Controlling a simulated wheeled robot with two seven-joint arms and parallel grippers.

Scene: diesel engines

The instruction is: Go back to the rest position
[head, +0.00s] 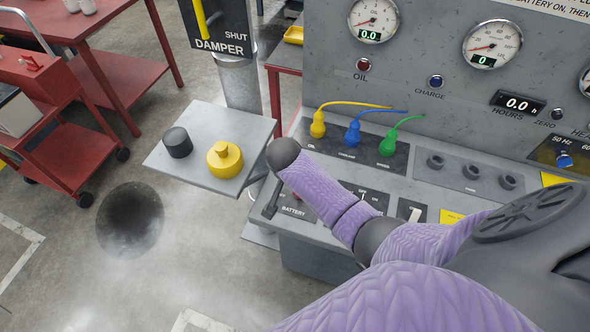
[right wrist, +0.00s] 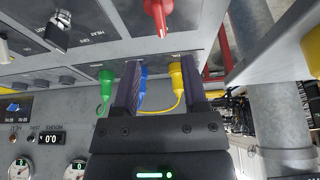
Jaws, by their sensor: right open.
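My right gripper (right wrist: 161,62) is open in the right wrist view, with its two dark fingers apart. The blue plug (right wrist: 143,72) shows beside the left finger and the yellow plug (right wrist: 176,76) beside the right one. I cannot tell whether the fingers touch them. A purple-sleeved arm of mine (head: 318,190) reaches across the control panel (head: 290,240) from the lower right in the head view. No gripper shows in the head view, and my left gripper is not in view.
The yellow (head: 318,125), blue (head: 353,133) and green (head: 388,143) plugs stand in the panel with cables attached. A red part (right wrist: 157,14) is above the fingertips in the right wrist view. A side shelf (head: 190,180) holds black and yellow knobs.

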